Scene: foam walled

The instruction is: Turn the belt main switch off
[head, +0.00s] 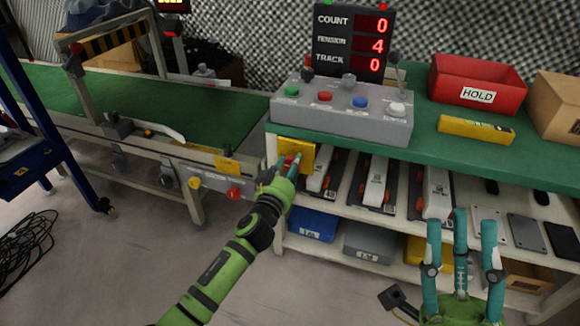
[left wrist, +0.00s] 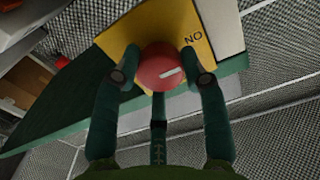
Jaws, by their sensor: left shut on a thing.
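The belt main switch is a red round knob (left wrist: 160,66) with a white mark, on a yellow plate (left wrist: 140,28). In the left wrist view the mark lies on the knob's right part, and the plate's visible lettering is at upper right. In the head view the yellow plate (head: 298,149) is on the front of the green-topped bench. My left gripper (head: 290,165) is shut on the knob, with its fingers around it; they also show in the left wrist view (left wrist: 163,85). My right gripper (head: 461,240) is open and empty at lower right.
A grey button box (head: 345,122) and red HOLD bin (head: 478,84) stand on the bench. Shelves below hold several boxed parts and a blue bin (head: 312,225). A green conveyor belt (head: 190,105) runs at left, with red and yellow buttons on its side. The floor between is clear.

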